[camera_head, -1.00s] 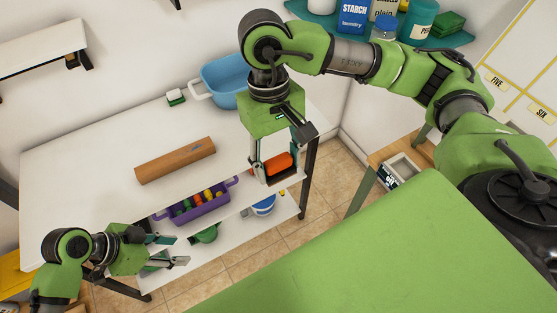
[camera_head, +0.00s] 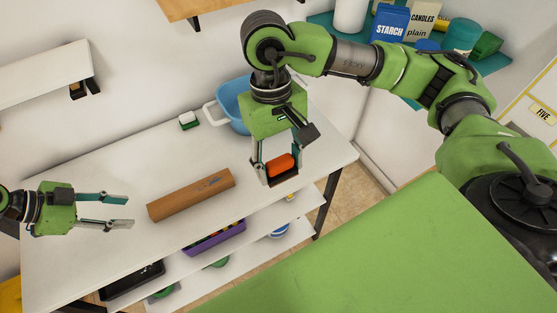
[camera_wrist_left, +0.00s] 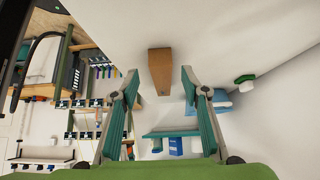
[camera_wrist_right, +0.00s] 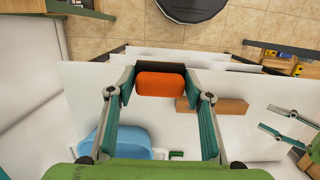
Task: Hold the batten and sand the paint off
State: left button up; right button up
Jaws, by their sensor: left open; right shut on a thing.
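The batten (camera_head: 190,194) is a brown wooden bar lying on the white table, with a small bluish-grey mark on its top toward the right end. My left gripper (camera_head: 128,212) is open and empty, just left of the batten's left end, fingers pointing at it. In the left wrist view the batten (camera_wrist_left: 160,70) shows end-on between and beyond the open fingers. My right gripper (camera_head: 281,168) is shut on an orange sanding block (camera_head: 280,163) with a dark underside, right of the batten and apart from it. The right wrist view shows the block (camera_wrist_right: 161,84) between the fingertips.
A blue basin (camera_head: 234,104) and a small green-and-white brush (camera_head: 188,120) stand at the table's back. A purple crate (camera_head: 214,238) and a black tray (camera_head: 133,280) sit on the shelf below. The white tabletop (camera_head: 110,165) around the batten is clear.

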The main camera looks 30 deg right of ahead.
aim_at(149, 213)
pick_arm(q)
jog(key=b+x, duration=0.3)
jog(key=x, duration=0.4)
pick_arm(e)
notch_tip(149, 213, down, 3)
jog(key=shift+f, duration=0.1)
pick_arm(q)
jog(key=c, duration=0.7)
jog(key=c, duration=0.4)
